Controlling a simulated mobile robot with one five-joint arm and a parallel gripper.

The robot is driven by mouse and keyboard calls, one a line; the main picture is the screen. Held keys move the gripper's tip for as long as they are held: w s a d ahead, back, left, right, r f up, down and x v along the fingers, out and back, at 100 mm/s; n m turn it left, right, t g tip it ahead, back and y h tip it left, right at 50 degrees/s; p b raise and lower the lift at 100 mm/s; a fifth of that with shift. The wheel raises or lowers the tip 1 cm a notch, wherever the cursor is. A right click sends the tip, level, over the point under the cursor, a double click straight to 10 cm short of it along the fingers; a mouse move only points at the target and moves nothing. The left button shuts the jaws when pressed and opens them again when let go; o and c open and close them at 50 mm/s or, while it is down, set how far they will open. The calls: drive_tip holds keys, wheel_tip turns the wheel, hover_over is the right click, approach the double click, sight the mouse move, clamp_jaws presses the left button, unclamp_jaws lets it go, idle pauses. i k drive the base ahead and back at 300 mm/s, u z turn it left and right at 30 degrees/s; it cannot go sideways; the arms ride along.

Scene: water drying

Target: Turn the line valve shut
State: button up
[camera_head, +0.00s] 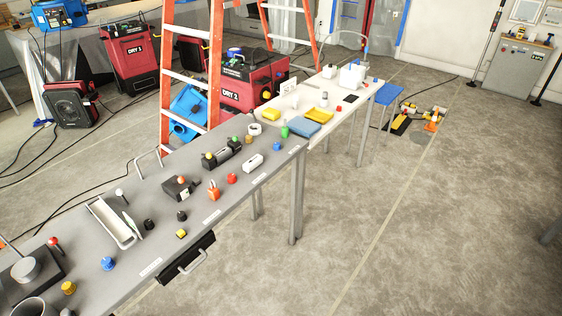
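I cannot tell for sure which thing is the line valve. A small dark block with an orange-red knob (180,187) sits on the grey bench (215,221). An orange padlock-like piece (214,191) stands to its right. A longer black device with a yellow part (222,153) lies further back on the bench. A yellow and orange cluster (432,117) lies on the floor beyond the tables, too small to make out. My gripper is not in this view.
Small coloured knobs and a white tray (112,222) crowd the grey bench. A white table (325,107) with cloths and bottles adjoins it. An orange ladder (191,80) and red drying machines (252,82) stand behind. The floor at right is mostly clear.

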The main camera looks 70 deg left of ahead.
sight(231, 177)
drive_tip(key=i, duration=0.85)
drive_tip(key=u, duration=5.1)
drive_tip(key=i, duration=0.1)
drive_tip(key=z, duration=2.8)
drive_tip(key=k, duration=0.15)
drive_tip(key=u, duration=1.95)
drive_tip(key=i, duration=0.65)
